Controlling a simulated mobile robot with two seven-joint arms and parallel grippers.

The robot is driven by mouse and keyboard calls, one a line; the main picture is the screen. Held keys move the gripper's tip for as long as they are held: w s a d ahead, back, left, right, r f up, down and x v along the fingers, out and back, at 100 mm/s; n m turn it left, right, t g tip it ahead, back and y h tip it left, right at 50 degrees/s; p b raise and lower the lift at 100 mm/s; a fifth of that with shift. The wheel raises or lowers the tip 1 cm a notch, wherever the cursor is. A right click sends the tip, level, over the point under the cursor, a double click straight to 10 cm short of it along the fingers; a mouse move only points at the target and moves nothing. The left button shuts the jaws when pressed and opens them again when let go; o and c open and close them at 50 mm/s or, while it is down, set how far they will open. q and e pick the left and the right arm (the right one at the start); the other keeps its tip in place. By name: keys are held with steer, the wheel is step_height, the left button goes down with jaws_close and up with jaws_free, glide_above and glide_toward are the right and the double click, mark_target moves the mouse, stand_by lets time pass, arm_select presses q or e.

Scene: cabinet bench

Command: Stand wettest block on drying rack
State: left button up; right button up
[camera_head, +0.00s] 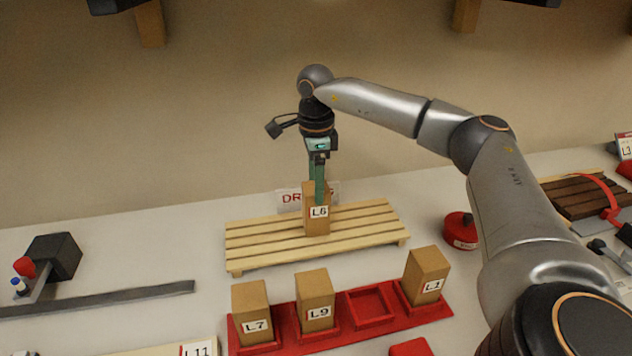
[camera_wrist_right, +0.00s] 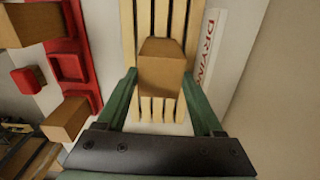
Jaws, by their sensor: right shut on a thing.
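The wooden block labelled L6 (camera_head: 317,221) is upright at the slatted drying rack (camera_head: 258,246), near its middle. Its base looks to be on the slats, though a small gap cannot be ruled out. My right gripper (camera_head: 319,190) is above it, pointing down, shut on the block. In the right wrist view the block (camera_wrist_right: 162,72) sits between the green fingers (camera_wrist_right: 163,95). Blocks L7 (camera_head: 251,303), L9 (camera_head: 315,292) and L1 (camera_head: 426,269) stand in the red tray (camera_head: 288,318). My left gripper is not in view.
One tray socket (camera_head: 369,306) is empty. A red round object (camera_head: 460,230) stands right of the rack. A black clamp-like tool with a long bar (camera_head: 120,298) lies at left. A dark slatted board with a red strap (camera_head: 580,195) is at far right.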

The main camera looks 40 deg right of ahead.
steer(key=shift+r+p, duration=0.1)
steer(key=shift+p, duration=0.2)
steer(key=o, duration=1.4)
steer(key=shift+c, duration=0.3)
step_height(320, 180, up, 5)
steer(key=p, duration=0.5)
steer(key=shift+r, duration=0.35)
step_height(320, 180, up, 4)
steer(key=shift+r, duration=0.1)
